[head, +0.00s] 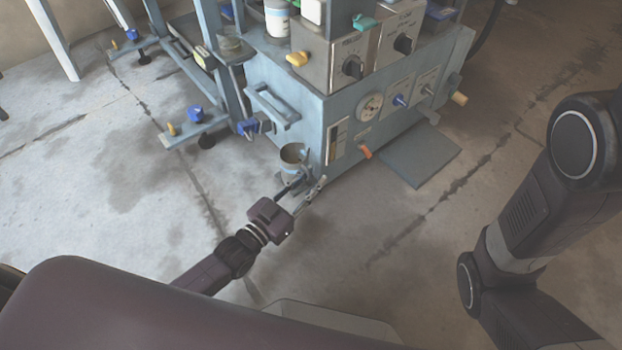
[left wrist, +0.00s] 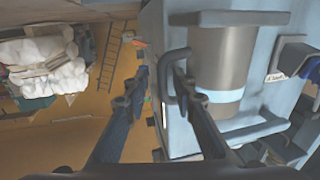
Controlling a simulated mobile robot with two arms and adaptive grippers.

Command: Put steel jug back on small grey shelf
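The steel jug (head: 293,154) stands at the near left corner of the blue-grey press, with its open mouth showing in the head view. A small grey shelf (head: 291,171) seems to be just below it, largely hidden. My left gripper (head: 304,187) is open in front of the jug. In the left wrist view, the jug's metal body (left wrist: 222,60) with a pale blue band is to the right. Its dark handle (left wrist: 168,66) lies in the gap between the open fingers (left wrist: 160,85), close to the right finger. I cannot tell whether they touch. My right gripper is out of view.
The press (head: 350,120) carries dials, knobs and an orange lever (head: 366,152) close to the jug. A blue-grey handle bar (head: 268,107) juts out above left of it. A flat grey plate (head: 419,154) lies on the floor at right.

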